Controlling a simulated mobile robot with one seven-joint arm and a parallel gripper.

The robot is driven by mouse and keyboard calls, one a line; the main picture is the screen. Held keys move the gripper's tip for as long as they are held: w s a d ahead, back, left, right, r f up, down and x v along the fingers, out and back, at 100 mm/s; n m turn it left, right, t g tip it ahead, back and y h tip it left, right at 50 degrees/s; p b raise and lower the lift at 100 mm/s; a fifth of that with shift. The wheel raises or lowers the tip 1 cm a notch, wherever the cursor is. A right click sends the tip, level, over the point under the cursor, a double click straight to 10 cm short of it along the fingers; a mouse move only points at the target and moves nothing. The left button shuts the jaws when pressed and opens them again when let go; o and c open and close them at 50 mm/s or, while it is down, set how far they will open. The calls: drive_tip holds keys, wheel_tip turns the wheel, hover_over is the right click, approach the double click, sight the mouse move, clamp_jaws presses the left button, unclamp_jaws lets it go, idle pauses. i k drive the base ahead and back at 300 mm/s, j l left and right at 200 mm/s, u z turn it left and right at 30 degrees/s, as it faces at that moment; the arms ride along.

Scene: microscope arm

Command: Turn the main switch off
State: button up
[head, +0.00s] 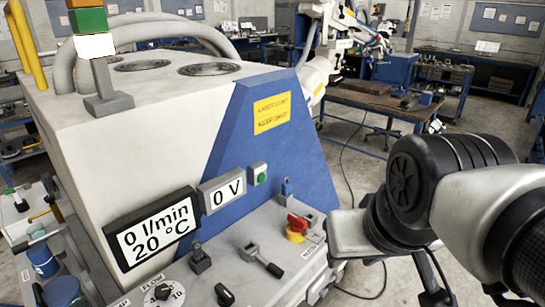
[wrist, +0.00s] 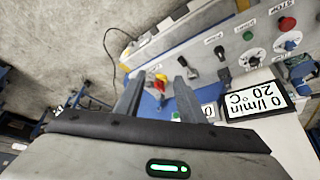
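The main switch appears to be the red rotary handle on a yellow base (head: 296,228), on the right part of the grey control panel. In the wrist view the red and yellow switch (wrist: 160,82) shows between and beyond my two fingers. My gripper (wrist: 159,84) is open, with nothing between its fingers, and seems apart from the switch. In the head view the pale hand of my arm (head: 347,236) is just right of the switch; the fingers cannot be made out there. The exact angle of the handle is hard to tell.
A black-handled lever (head: 262,260) stands left of the switch on the panel. Behind are a 0 V display (head: 227,191), a green button (head: 259,175) and a flow display (head: 153,229). Knobs and buttons (wrist: 288,42) line the panel. Open floor (head: 365,185) lies right of the machine.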

sight(298, 224)
drive_tip(key=i+l+u, duration=0.1)
drive_tip(key=l, duration=0.25)
drive_tip(key=i+l+u, duration=0.15)
drive_tip(key=i+l, duration=0.15)
drive_tip(key=i+l+u, duration=0.1)
drive_tip(key=l, duration=0.4)
